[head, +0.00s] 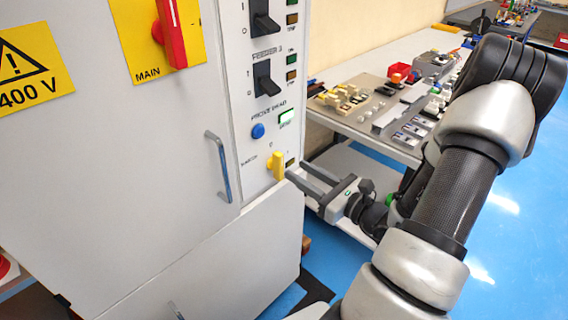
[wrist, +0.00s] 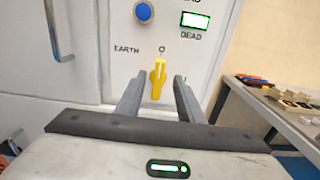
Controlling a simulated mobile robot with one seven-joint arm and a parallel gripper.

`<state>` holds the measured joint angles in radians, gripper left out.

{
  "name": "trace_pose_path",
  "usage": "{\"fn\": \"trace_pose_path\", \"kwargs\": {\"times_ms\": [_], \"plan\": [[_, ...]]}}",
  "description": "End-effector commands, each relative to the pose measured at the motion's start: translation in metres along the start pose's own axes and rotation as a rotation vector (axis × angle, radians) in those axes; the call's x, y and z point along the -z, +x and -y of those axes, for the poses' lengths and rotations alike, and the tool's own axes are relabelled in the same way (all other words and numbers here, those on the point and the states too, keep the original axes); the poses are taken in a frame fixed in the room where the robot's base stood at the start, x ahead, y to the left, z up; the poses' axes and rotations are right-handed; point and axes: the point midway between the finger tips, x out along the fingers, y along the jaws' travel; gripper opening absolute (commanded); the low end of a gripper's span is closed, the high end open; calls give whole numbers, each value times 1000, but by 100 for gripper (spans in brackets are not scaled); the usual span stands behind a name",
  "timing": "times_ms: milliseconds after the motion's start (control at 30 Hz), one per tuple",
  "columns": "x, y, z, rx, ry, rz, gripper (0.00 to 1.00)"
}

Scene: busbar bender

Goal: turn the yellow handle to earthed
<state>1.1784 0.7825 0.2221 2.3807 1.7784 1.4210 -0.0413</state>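The yellow handle (head: 278,165) is on the grey cabinet's control strip, below a blue button and a lit sign. In the wrist view the fingers (wrist: 158,84) lie on either side of the handle, with gaps visible between. I cannot tell how far the fingertips are from the panel.
The blue button (wrist: 143,11) and a lit sign reading "DEAD" (wrist: 195,20) sit above the handle. A door bar (head: 219,165) stands out at left. A red main switch (head: 170,34) is higher up. A workbench with parts (head: 375,136) stands at right.

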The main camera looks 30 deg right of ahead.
Motion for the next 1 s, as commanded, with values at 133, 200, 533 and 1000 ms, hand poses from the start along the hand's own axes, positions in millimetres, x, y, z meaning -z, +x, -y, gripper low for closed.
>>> {"fn": "trace_pose_path", "kwargs": {"times_ms": [133, 200, 533, 1000], "plan": [[1, 31, -1, -4, -1, 1, 34], [1, 42, -1, -3, 1, 0, 34], [0, 66, -1, -1, 1, 0, 34], [0, 66, 0, 0, 1, -1, 0]]}}
